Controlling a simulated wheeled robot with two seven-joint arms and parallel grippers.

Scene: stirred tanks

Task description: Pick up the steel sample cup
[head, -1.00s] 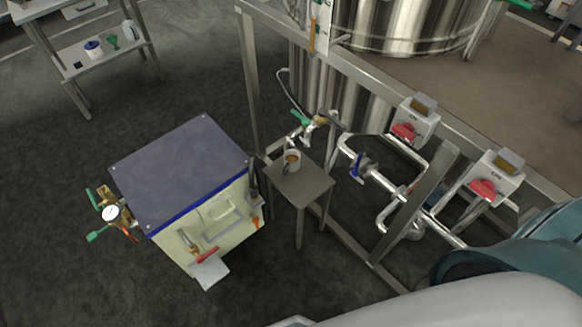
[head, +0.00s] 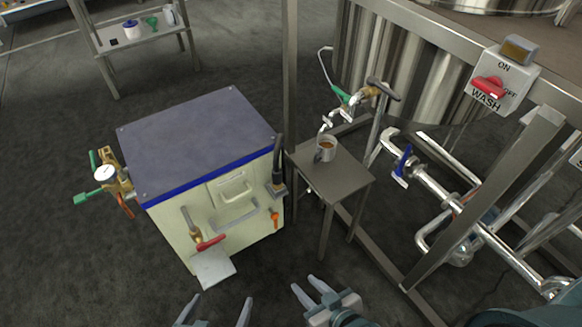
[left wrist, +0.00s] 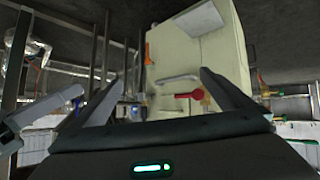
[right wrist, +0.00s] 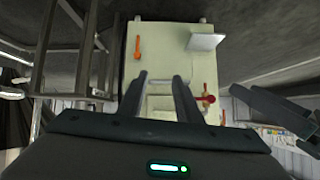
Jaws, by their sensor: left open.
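The steel sample cup (head: 325,149) is a small grey cup with a handle and brown contents. It stands upright on a small grey metal stand (head: 335,178) in the head view, below a sample tap (head: 352,100). My left gripper (head: 221,299) is open and empty at the bottom of the head view, well in front of the cup and lower left of it. My right gripper (head: 304,283) is empty, its fingers parallel with a narrow gap, below the stand in the picture. I cannot make out the cup in either wrist view.
A cream cabinet (head: 219,203) with a dark lid, valves and a gauge stands left of the stand. Steel frame rails and pipes (head: 436,187) with a wash switch (head: 502,78) are on the right. A shelf (head: 135,38) stands at the back left. Dark floor lies open in front.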

